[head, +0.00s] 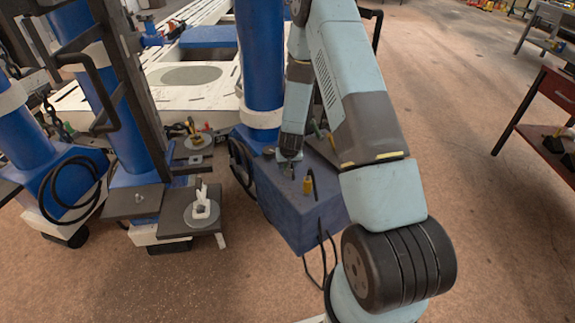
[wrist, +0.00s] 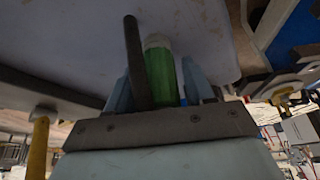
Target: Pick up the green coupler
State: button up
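The green coupler (wrist: 160,75) has a pale tip and stands between the two light blue fingers of my gripper (wrist: 158,88) in the wrist view. A narrow gap shows between it and the right finger, so the fingers look open around it. A dark rod crosses in front of its left side and hides the left finger's inner edge. In the head view my gripper (head: 289,168) is low over the top of a blue box (head: 272,190); I cannot make out the green coupler at its fingertips there.
A yellow coupler (head: 308,186) with a black hose stands on the box right of my gripper; it shows at lower left in the wrist view (wrist: 38,150). A blue column (head: 260,60) rises behind. A round-plated stand (head: 201,213) is at left. Open floor (head: 450,200) lies right.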

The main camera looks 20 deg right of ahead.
jog(key=c, duration=0.9)
jog(key=shift+o, duration=0.2)
